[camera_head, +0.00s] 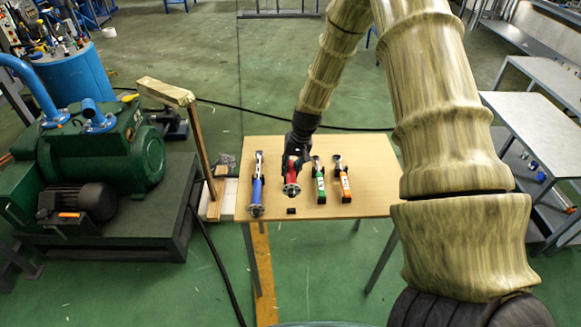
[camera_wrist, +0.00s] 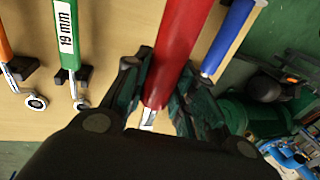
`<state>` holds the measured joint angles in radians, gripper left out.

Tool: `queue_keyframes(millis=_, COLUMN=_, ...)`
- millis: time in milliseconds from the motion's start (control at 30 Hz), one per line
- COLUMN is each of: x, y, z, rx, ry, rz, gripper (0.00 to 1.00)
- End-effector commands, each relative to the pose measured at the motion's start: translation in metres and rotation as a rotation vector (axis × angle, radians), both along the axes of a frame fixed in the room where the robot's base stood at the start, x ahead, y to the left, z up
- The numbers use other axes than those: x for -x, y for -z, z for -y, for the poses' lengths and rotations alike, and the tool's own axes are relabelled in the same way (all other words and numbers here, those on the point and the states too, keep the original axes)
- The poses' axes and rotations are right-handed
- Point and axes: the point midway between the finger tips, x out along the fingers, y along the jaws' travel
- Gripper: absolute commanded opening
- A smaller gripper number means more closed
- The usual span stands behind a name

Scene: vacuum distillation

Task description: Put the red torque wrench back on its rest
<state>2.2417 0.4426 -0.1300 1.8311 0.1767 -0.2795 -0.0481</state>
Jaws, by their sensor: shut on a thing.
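The red torque wrench (camera_head: 291,184) is in my gripper (camera_head: 295,165), over the wooden table between the blue and green wrenches. In the wrist view the red handle (camera_wrist: 181,45) runs between the two fingers of my gripper (camera_wrist: 160,92), which are shut on it. Its head end is mostly hidden behind my gripper. A small black rest block (camera_head: 291,210) shows on the table just below the red wrench in the head view. I cannot tell whether the wrench touches its rest.
A blue wrench (camera_head: 257,188) lies to the left; a green wrench (camera_head: 319,182) and an orange wrench (camera_head: 344,182) lie to the right, on black rests. The wooden table (camera_head: 375,165) is clear at its right. A green pump (camera_head: 100,150) and a wooden post (camera_head: 200,145) stand left.

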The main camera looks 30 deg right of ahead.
Motion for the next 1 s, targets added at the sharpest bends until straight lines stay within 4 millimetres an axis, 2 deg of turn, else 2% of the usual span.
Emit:
queue_keyframes(millis=433, x=0.004, y=-0.002, z=-0.003, rx=0.006, ry=-0.002, rz=0.009, gripper=0.0)
queue_keyframes(millis=1000, x=0.003, y=0.035, z=-0.003, rx=0.007, ry=-0.001, rz=0.011, gripper=0.0)
